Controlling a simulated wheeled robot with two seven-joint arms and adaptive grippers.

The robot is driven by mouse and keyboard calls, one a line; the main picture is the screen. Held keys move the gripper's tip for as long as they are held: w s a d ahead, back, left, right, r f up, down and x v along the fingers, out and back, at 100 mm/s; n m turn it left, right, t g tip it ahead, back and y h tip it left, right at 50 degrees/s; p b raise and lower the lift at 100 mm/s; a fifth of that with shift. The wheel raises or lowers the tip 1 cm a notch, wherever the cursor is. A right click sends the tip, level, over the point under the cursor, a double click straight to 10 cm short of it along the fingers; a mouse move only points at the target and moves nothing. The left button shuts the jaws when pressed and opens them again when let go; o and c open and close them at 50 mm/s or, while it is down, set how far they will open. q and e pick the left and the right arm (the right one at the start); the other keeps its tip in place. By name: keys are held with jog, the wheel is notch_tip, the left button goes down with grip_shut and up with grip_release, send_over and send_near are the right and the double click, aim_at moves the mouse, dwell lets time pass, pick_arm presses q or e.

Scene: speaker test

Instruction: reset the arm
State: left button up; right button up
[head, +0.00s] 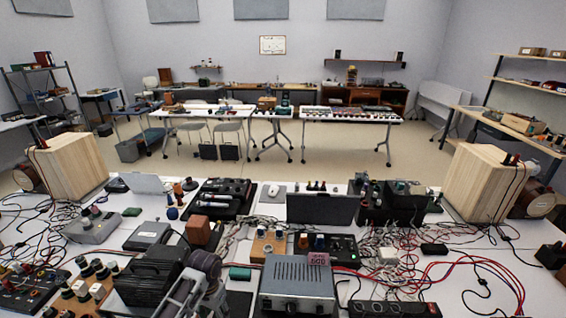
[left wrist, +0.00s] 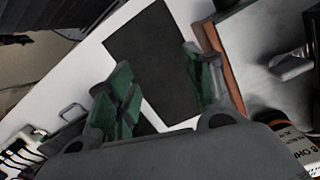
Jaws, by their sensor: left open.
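My left arm (head: 183,297) comes in at the bottom of the head view, left of the middle, low among the equipment on the near table. In the left wrist view my left gripper (left wrist: 160,84) shows two green-padded fingers spread apart. Nothing is between them that I can see as held. A flat black rectangular panel (left wrist: 152,55) on a white surface lies beyond the fingers. I cannot tell the distance to it. My right arm and right gripper are not in view.
The near table is crowded with a grey amplifier box (head: 297,284), a dark laptop-like panel (head: 322,208), a black ribbed box (head: 150,280) and loose cables (head: 470,272). Wooden speaker cabinets (head: 70,168) and (head: 487,182) stand at both sides. A brown wooden edge (left wrist: 220,70) is beside the gripper.

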pick_arm(q)
jog(key=s+r+n+t, duration=0.1)
jog(key=s+r+t, duration=0.1)
jog(key=s+r, duration=0.45)
jog(key=s+r+n+t, duration=0.1)
jog(key=s+r+t, duration=0.2)
jog(key=s, duration=0.7)
notch_tip(320, 180, down, 35)
jog(key=s+g+b, duration=0.2)
jog(key=s+a+f+b, duration=0.1)
jog(key=s+a+f, duration=0.1)
jog(key=s+f, duration=0.9)
jog(key=s+a+f+b, duration=0.1)
jog(key=s+a+f, duration=0.1)
jog(key=s+f, duration=0.9)
jog(key=shift+s+a+g, duration=0.2)
jog(key=shift+s+g, duration=0.15)
jog(key=shift+g, duration=0.05)
dwell(0.5)
